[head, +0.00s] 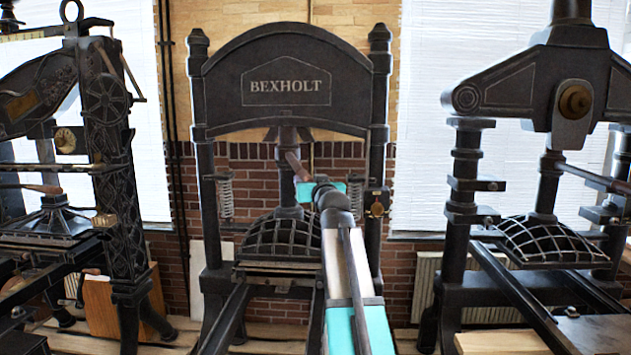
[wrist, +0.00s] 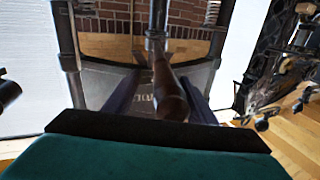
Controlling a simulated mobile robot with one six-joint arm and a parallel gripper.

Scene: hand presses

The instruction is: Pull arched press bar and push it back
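The arched press (head: 288,50) stands in the middle of the head view, black, with "BEXHOLT" on its curved top. Its bar has a brown wooden handle (head: 294,162) that sticks out from the central column toward me. My gripper (head: 305,180) is at the handle's near end, and the teal gripper body hides part of that area. In the wrist view, which is upside down, the handle (wrist: 166,88) lies between the two dark fingers of my gripper (wrist: 160,84). Gaps show beside the handle, so the fingers look open around it. Any contact is hard to tell.
Another black press (head: 110,150) stands at the left and a third press (head: 570,90) at the right. The arched press's domed, ribbed platen (head: 275,238) sits below the handle. A spring (head: 226,195) hangs by the left post. A brick wall (head: 330,155) is behind.

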